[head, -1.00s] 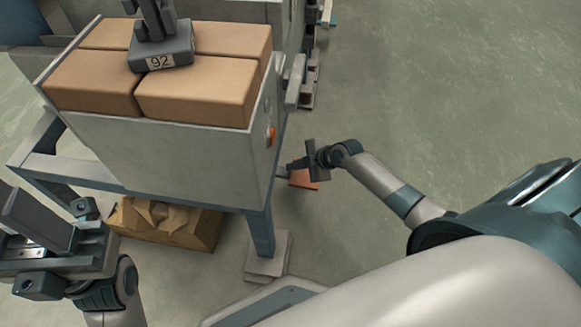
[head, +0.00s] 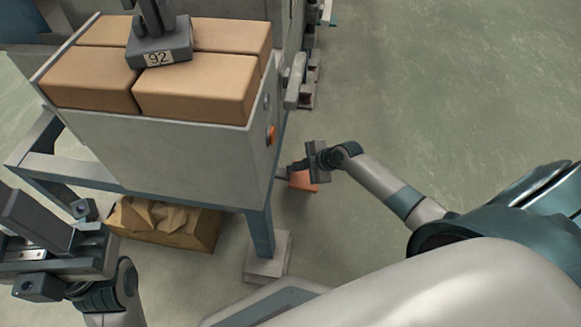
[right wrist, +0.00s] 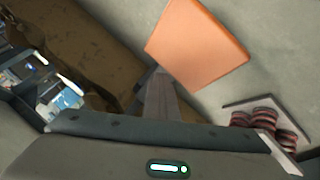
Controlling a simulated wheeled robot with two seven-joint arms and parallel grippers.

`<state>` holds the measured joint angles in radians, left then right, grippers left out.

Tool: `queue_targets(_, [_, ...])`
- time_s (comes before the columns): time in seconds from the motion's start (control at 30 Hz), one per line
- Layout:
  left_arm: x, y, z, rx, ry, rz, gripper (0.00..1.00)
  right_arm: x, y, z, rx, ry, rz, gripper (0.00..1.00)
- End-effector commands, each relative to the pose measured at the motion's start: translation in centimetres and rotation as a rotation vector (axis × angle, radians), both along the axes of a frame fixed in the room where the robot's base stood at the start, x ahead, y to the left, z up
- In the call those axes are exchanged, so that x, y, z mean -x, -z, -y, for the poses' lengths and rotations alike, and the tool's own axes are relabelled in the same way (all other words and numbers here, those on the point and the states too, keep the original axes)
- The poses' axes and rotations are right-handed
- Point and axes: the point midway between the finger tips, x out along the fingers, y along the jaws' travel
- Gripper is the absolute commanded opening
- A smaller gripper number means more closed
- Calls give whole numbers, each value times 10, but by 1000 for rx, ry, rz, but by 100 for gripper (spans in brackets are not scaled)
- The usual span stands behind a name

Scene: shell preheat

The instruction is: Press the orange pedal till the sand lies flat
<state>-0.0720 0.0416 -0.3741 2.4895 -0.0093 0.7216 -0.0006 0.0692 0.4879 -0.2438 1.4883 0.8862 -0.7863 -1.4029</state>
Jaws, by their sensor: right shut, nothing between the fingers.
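The orange pedal (head: 303,182) is low beside the right legs of the steel stand. It also shows large in the right wrist view (right wrist: 200,45). My right gripper (head: 297,167) is shut and empty at the pedal. In the right wrist view its dark fingers (right wrist: 160,95) overlap the pedal's lower left edge; I cannot tell if they touch it. A grey tub (head: 190,150) on the stand holds several tan blocks (head: 195,88). No loose sand is clearly recognizable. My left gripper (head: 60,245) is at the lower left, its opening unclear.
A dark grey weight marked 92 (head: 160,55) rests on the blocks. A brown box with a crumpled tan top (head: 165,218) lies under the stand. A red coiled spring part (right wrist: 265,125) is near the pedal. The floor at the right is clear.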

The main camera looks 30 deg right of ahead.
Motion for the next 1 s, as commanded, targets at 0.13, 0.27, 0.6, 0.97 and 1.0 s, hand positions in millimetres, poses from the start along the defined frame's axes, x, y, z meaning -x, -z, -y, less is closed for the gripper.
queue_targets(0.13, [0, 2, 0, 0, 0, 0, 43, 1, 4, 1, 2, 0, -3, 0])
queue_targets(0.27, [0, 3, 0, 0, 0, 0, 43, 1, 5, 1, 3, 1, -4, 0])
queue_targets(0.6, [0, 6, 0, 0, 0, 0, 43, 2, 9, 2, 4, 1, -4, 0])
queue_targets(0.97, [0, 9, 0, 0, 0, 0, 43, 2, 13, 3, 5, 1, -5, 0])
queue_targets(1.0, [0, 9, 0, 0, 0, 0, 43, 2, 13, 3, 5, 1, -5, 0])
